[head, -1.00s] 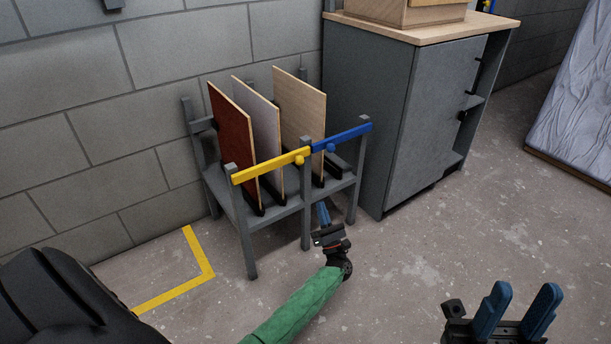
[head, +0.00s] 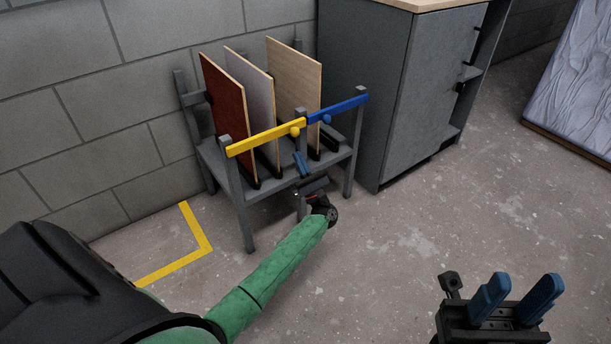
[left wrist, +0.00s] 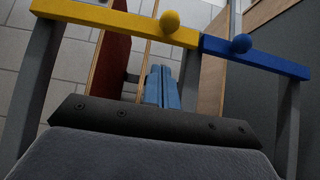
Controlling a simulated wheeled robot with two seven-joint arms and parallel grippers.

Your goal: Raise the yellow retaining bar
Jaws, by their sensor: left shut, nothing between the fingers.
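The yellow retaining bar (head: 265,137) lies across the front of the left bay of a grey rack (head: 240,213), with a yellow knob (head: 295,132) near its right end. It also shows in the left wrist view (left wrist: 110,20). My left gripper (head: 302,164) is shut and empty, just below and in front of the bar's knob end, apart from it. In the left wrist view its blue fingers (left wrist: 161,86) are together, below the bars. My right gripper (head: 515,290) is open and empty over the floor at lower right.
A blue bar (head: 338,110) with a blue knob closes the right bay. A red panel (head: 222,105), a grey panel (head: 248,95) and a wood panel (head: 295,85) stand in the rack. A grey cabinet (head: 410,110) stands close at right. The floor in front is clear.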

